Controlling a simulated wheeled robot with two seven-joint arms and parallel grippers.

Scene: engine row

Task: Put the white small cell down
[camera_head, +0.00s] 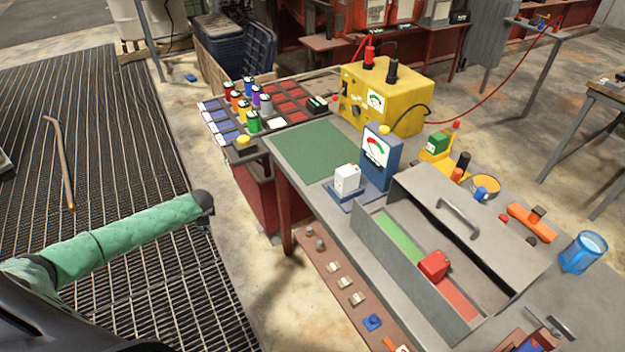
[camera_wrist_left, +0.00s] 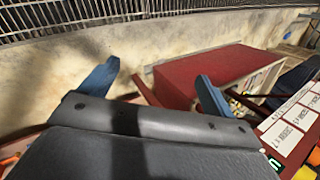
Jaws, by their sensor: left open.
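The white small cell (camera_head: 347,179) stands upright on a low blue base (camera_head: 350,197), in front of a blue meter (camera_head: 379,157) with a white dial, near the table's left edge. In the left wrist view, my left gripper (camera_wrist_left: 157,72) is open, with its two blue fingers wide apart and nothing between them. The white cell does not show in that view. In the head view my green-sleeved left arm (camera_head: 130,233) comes in from the left and stops over the floor grating, apart from the cell. No fingers show there. My right gripper is not in view.
A rack of coloured cells (camera_head: 250,122) stands behind a green mat (camera_head: 312,150). A yellow tester (camera_head: 385,95) sits at the back. A grey open-topped box (camera_head: 400,265) holds a red block (camera_head: 434,265). A blue cup (camera_head: 583,253) stands at right. The green mat is clear.

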